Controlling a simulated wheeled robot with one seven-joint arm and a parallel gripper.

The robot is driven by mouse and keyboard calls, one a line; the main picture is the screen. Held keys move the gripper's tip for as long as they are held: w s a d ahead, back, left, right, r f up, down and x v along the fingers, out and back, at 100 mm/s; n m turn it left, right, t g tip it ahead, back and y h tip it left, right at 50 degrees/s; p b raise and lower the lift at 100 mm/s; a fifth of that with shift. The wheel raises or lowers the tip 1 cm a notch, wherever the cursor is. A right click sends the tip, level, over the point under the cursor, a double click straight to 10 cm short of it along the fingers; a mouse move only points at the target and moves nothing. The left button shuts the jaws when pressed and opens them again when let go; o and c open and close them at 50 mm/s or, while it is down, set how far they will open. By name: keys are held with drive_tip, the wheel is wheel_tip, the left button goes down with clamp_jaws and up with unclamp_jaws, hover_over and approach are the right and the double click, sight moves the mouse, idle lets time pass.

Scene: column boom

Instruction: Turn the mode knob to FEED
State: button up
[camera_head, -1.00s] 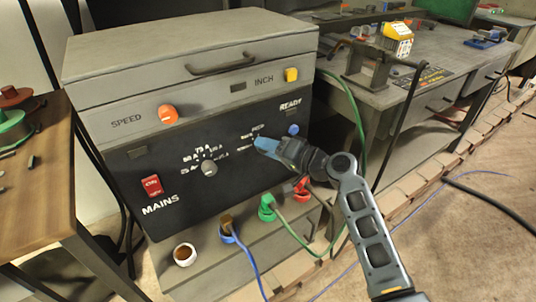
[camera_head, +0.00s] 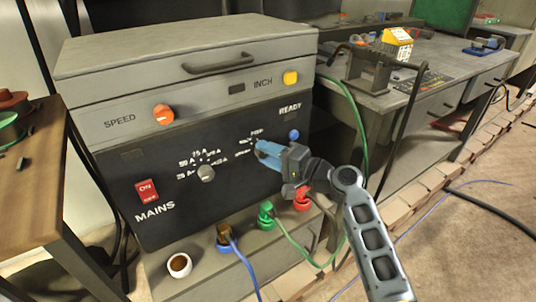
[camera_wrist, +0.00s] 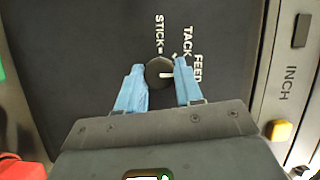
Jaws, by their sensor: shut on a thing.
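The mode knob (camera_wrist: 153,78) is a round black knob with a white pointer line, on the dark panel. In the wrist view its pointer faces right, towards the FEED label (camera_wrist: 197,68). The STICK label (camera_wrist: 159,34) stands above the knob and TACK (camera_wrist: 187,42) above and to its right. My gripper (camera_wrist: 161,78) has its blue fingers on either side of the knob, shut on it. The right finger hides any mark by FEED. In the head view my gripper (camera_head: 261,149) is at the panel's right part and hides the knob.
The welder panel also carries an orange speed knob (camera_head: 164,114), a red mains switch (camera_head: 147,191), a grey current knob (camera_head: 206,173), a blue ready lamp (camera_head: 294,134) and a yellow inch button (camera_head: 291,78). Green (camera_head: 267,211) and red (camera_head: 302,200) plugs sit below the gripper.

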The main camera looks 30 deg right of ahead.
drive_tip(key=o, duration=1)
drive_tip(key=shift+o, duration=0.2)
drive_tip(key=shift+s, duration=0.1)
drive_tip(key=v, duration=0.7)
drive_tip(key=shift+s, duration=0.3)
drive_tip(key=shift+d, duration=0.15)
